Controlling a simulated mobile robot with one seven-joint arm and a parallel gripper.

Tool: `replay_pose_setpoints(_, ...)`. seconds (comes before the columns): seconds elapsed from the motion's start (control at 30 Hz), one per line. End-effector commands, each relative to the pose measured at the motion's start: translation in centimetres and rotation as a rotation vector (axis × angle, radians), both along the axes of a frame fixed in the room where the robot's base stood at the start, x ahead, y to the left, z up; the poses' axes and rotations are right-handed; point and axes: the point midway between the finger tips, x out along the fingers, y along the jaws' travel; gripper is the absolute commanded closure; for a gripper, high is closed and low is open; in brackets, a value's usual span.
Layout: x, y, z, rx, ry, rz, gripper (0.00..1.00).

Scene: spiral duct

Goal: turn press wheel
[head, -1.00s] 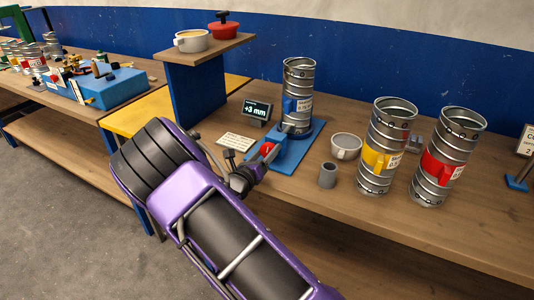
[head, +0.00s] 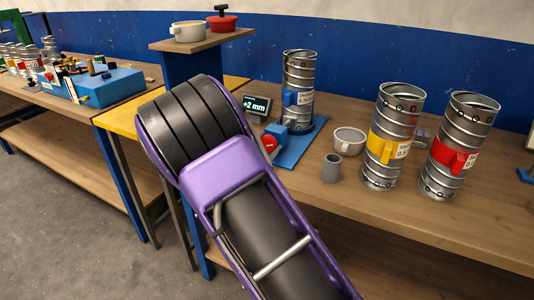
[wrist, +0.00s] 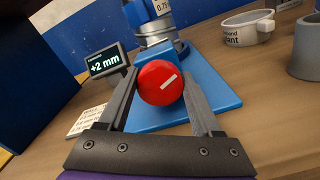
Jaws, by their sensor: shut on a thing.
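The press wheel is a round red knob (wrist: 160,83) with a white line, on a blue press base (wrist: 218,88). The white line slants up to the right in the wrist view. The fingers of my gripper (wrist: 162,84) lie on both sides of the knob and are shut on it. In the head view the knob (head: 269,144) shows just right of my purple arm, which hides my gripper. A metal spiral duct (head: 299,72) with a blue tab stands upright on the press. A small display (head: 257,105) behind it reads +2 mm, also in the wrist view (wrist: 104,62).
A pale bowl (head: 349,139) and a grey cup (head: 331,168) stand right of the press. Ducts with a yellow tab (head: 393,140) and a red tab (head: 459,148) stand farther right. A raised shelf (head: 202,42) with two pots is at the back left.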

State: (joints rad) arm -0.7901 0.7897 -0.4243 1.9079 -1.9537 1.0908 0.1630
Motion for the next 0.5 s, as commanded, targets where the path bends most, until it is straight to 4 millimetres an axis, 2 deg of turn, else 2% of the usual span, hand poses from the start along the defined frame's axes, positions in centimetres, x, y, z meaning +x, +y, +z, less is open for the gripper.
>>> replay_pose_setpoints(0.03,-0.02,-0.03,-0.49,0.039,-0.024,-0.001,0.9)
replay_pose_setpoints(0.5,-0.05,-0.12,-0.1,0.416,-0.257,-0.001,0.9)
